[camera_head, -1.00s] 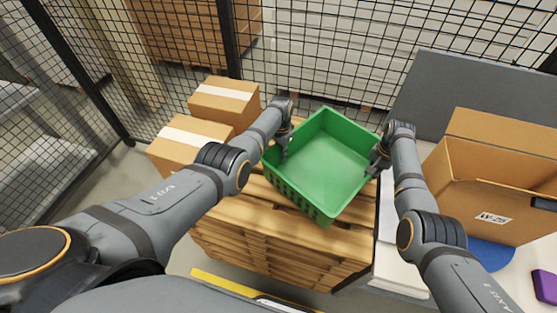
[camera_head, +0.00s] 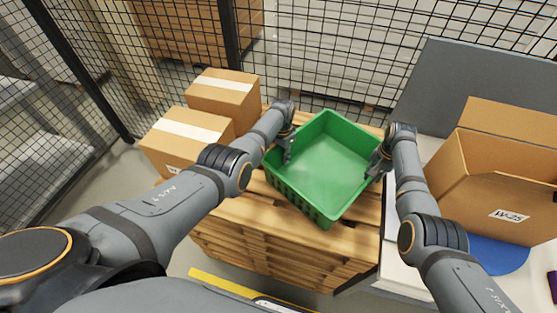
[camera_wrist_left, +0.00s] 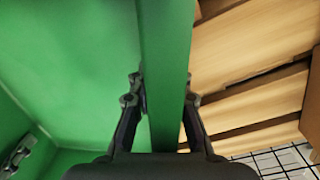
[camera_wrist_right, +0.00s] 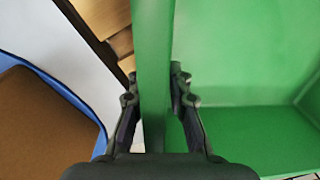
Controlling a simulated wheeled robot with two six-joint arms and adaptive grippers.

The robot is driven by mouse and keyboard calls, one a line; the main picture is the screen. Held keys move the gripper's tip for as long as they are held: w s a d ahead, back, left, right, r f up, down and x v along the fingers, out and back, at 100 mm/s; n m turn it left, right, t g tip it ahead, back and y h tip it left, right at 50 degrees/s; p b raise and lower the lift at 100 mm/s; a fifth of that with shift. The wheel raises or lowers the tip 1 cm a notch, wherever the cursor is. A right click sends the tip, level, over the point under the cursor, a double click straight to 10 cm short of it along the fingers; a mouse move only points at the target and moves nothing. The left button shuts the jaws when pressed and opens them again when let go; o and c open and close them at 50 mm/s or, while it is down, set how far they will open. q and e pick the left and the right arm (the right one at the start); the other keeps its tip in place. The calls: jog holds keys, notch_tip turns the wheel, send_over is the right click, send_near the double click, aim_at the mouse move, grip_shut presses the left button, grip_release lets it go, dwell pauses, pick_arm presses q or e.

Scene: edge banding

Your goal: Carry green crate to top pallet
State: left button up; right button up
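The empty green crate (camera_head: 325,165) is upright, turned at an angle, over the top pallet (camera_head: 340,240) of a wooden pallet stack. I cannot tell whether its bottom touches the slats. My left gripper (camera_head: 288,146) is on its left wall. In the left wrist view the crate's rim (camera_wrist_left: 165,60) runs between the fingers (camera_wrist_left: 163,98), which are closed on it. My right gripper (camera_head: 379,162) is on the right wall. In the right wrist view the wall (camera_wrist_right: 153,50) passes between the fingers (camera_wrist_right: 154,95), also closed on it.
Two taped cardboard boxes (camera_head: 188,138) stand left of the crate, close to my left arm. An open carton (camera_head: 495,185) and a blue disc (camera_head: 495,255) are on the white table (camera_head: 405,270) at right. A wire mesh fence (camera_head: 320,50) stands behind.

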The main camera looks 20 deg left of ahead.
pick_arm(q)
jog(key=shift+o, duration=0.5)
jog(key=shift+s+r, duration=0.1)
jog(key=shift+r, duration=0.05)
pick_arm(e)
jog(key=shift+o, duration=0.5)
jog(key=shift+s+r, duration=0.1)
jog(key=shift+r, duration=0.05)
pick_arm(q)
jog(key=shift+r, duration=0.55)
jog(key=r, duration=1)
jog(key=shift+a+r, duration=0.25)
jog(key=shift+r, duration=0.15)
pick_arm(e)
jog(key=r, duration=1.2)
jog(key=shift+d, duration=0.25)
jog(key=shift+f, duration=0.1)
pick_arm(q)
jog(key=shift+f, duration=0.1)
pick_arm(e)
jog(key=shift+s+f, duration=0.1)
jog(key=shift+s, duration=0.05)
